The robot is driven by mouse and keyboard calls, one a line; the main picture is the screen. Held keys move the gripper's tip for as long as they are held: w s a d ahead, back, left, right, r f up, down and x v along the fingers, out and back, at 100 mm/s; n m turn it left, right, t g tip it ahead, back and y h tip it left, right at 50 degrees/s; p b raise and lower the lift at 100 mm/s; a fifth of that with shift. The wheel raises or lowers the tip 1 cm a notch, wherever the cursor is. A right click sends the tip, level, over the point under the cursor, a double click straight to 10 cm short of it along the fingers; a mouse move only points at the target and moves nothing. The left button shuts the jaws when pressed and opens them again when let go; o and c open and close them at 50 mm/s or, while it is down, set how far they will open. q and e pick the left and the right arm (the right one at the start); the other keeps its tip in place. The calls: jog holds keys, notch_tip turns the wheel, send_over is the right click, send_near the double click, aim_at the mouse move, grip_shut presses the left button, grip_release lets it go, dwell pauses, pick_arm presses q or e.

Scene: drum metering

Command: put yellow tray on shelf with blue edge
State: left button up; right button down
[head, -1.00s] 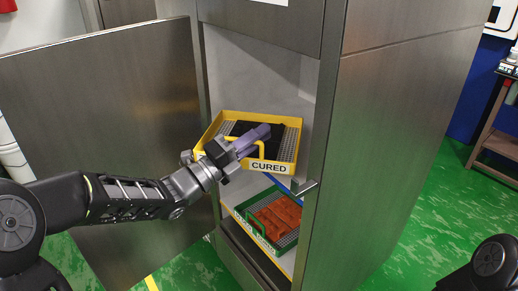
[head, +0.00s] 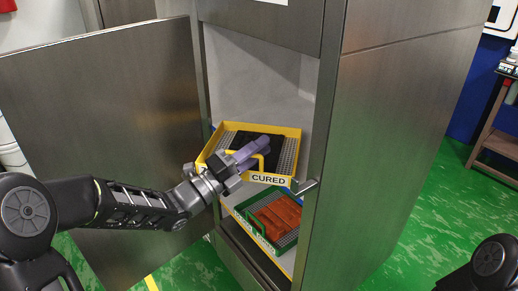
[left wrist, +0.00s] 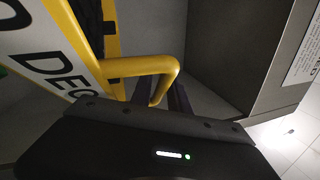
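The yellow tray (head: 290,133) marked CURED is in the open cabinet, dark contents inside it. It sits at or just over the upper shelf, whose blue edge (head: 294,190) shows only in small part; I cannot tell whether they touch. My left gripper (head: 260,147), with purple fingers, reaches in from the front left and is shut on the tray's yellow handle. The left wrist view shows the handle (left wrist: 165,66) running between the dark fingers, beside the white label (left wrist: 50,50). My right gripper is out of view.
A green tray (head: 262,240) with orange-red contents stands on the lower shelf, which has a yellow edge (head: 283,262). The open cabinet door (head: 100,110) is on the left, behind my left arm. The cabinet's side wall (head: 400,130) bounds the opening on the right.

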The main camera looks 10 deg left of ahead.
pick_arm(q)
jog(key=shift+o, duration=0.9)
jog(key=shift+r, duration=0.1)
jog(key=shift+s+a, duration=0.15)
jog(key=b+v, duration=0.2)
jog(key=v, duration=0.9)
jog(key=shift+s+a+f, duration=0.15)
jog(key=shift+s+f, duration=0.05)
